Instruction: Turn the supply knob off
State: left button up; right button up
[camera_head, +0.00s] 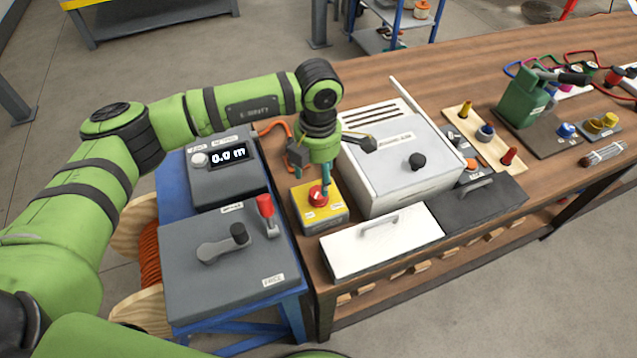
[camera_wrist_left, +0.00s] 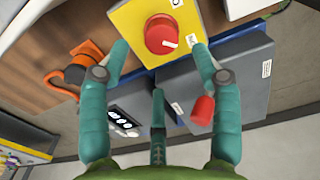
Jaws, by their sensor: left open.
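The supply knob (camera_head: 319,196) is a red round knob with a white mark on a yellow box (camera_head: 329,217) at the bench's left end. In the left wrist view the red knob (camera_wrist_left: 161,34) sits on the yellow box (camera_wrist_left: 128,17) at the top, beyond the fingertips. My left gripper (camera_head: 324,180) points down just above the knob. In the left wrist view its teal fingers (camera_wrist_left: 160,55) are spread, with nothing between them. Whether a finger touches the knob or box, I cannot tell. My right gripper is not in view.
A grey box with a crank (camera_head: 220,247) and red-topped lever (camera_head: 265,207) stands left of the yellow box, below a display unit (camera_head: 228,156). A white lidded box (camera_head: 400,160) and white drawer (camera_head: 381,240) stand close on the right. An orange hook-shaped thing (camera_head: 272,127) lies behind.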

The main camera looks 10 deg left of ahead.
aim_at(319, 192)
pick_arm(q)
notch_tip(319, 192, down, 5)
jog(key=shift+s+d+p, duration=0.1)
jog(key=shift+p, duration=0.7)
jog(key=shift+f, duration=0.5)
jog(key=c, duration=1.1)
